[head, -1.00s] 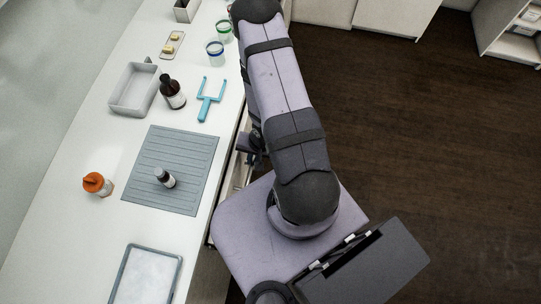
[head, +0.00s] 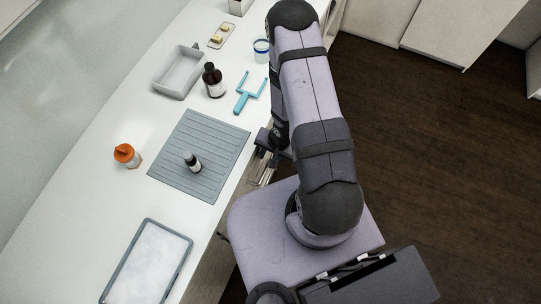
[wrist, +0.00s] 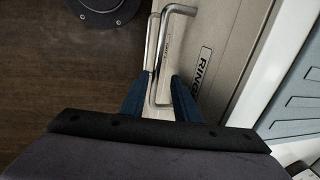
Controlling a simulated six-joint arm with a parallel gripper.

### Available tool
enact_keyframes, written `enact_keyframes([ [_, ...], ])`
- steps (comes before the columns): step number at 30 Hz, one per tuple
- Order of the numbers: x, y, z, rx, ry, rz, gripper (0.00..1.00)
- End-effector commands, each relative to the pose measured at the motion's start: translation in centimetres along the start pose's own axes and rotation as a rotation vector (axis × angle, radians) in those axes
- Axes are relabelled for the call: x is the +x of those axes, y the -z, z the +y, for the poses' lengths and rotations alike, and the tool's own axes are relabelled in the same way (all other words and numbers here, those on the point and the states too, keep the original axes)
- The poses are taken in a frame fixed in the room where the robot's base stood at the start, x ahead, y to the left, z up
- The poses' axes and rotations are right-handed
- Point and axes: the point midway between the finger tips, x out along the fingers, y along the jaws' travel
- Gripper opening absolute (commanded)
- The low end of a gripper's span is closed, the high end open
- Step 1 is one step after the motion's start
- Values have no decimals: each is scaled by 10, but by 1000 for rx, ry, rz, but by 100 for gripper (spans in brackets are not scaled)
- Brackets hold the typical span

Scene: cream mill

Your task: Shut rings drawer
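A metal bar handle (wrist: 167,40) stands along this front. My gripper (wrist: 156,90) is open, with one blue finger on each side of the handle's near end; I cannot tell whether either finger touches it. In the head view my gripper (head: 270,142) is at the counter's edge, partly covered by my arm. A pale part of a drawer (head: 262,172) shows just outside that edge; how far it is out is unclear.
The counter (head: 105,190) carries a grey ribbed mat (head: 215,140) with a small dark bottle (head: 192,161), an orange-capped jar (head: 126,155), a brown bottle (head: 213,82), a turquoise fork-shaped tool (head: 246,97) and trays. Dark floor (head: 420,150) lies open to the right.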

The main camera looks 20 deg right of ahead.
Motion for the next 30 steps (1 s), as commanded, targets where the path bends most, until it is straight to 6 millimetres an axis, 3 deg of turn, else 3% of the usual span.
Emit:
enact_keyframes([
  [11, -11, 0, 1, 2, -2, 0, 28],
  [24, -61, 0, -1, 0, -1, 1, 28],
  [30, -72, 0, 0, 1, -1, 1, 28],
])
